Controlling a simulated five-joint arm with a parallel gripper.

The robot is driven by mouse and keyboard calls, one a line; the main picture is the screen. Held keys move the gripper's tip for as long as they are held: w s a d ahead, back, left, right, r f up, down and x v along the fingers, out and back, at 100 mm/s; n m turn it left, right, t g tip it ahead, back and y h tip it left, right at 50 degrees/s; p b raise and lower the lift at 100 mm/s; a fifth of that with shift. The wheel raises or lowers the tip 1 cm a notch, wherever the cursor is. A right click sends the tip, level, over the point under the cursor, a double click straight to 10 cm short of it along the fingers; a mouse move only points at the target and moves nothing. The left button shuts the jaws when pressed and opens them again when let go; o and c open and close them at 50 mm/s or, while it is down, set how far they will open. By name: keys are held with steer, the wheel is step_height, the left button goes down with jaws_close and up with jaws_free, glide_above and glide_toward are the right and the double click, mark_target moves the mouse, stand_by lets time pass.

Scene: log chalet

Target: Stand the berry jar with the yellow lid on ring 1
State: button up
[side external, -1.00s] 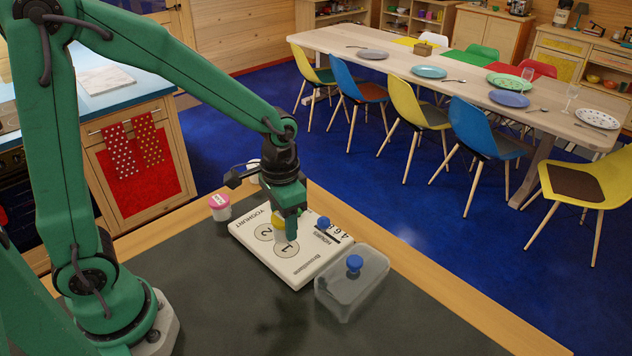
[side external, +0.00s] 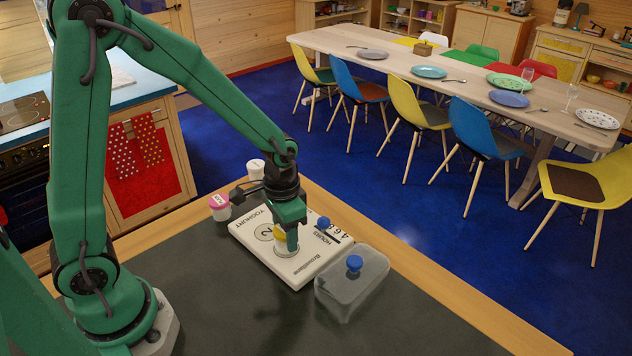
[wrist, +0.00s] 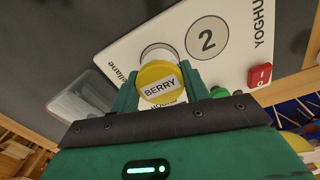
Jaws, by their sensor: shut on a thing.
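The berry jar has a yellow lid marked BERRY (wrist: 158,80). In the side view the jar (side external: 279,233) is between the fingers of my gripper (side external: 288,236), which is shut on it. The jar looks upright over the place of ring 1 on the white yoghurt board (side external: 262,222). Ring 1 is hidden beneath it. I cannot tell whether its base touches the board. Ring 2 (side external: 264,232) is bare beside it, and also shows in the wrist view (wrist: 207,38). In the wrist view my gripper (wrist: 158,88) has a finger on each side of the lid.
A clear lidded box with a blue knob (side external: 352,286) stands right of the board. A blue knob (side external: 323,222) sits by the board's hours marks. A pink-lidded jar (side external: 220,207) and a white-topped jar (side external: 256,168) stand to the left. The dark counter in front is clear.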

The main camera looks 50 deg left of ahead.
mark_target(281, 229)
steer(key=shift+f, duration=0.1)
steer(key=o, duration=1.1)
steer(key=shift+c, duration=0.2)
step_height(281, 229, up, 12)
steer(key=shift+r, duration=0.2)
stand_by(0.5)
steer(key=s+a+r+n+t, duration=0.2)
steer(key=s+a+r+t, duration=0.2)
steer(key=s+r, duration=0.3)
steer(key=shift+s+r+n+t, duration=0.25)
steer(key=shift+s+t, duration=0.55)
steer(key=shift+s, duration=1.5)
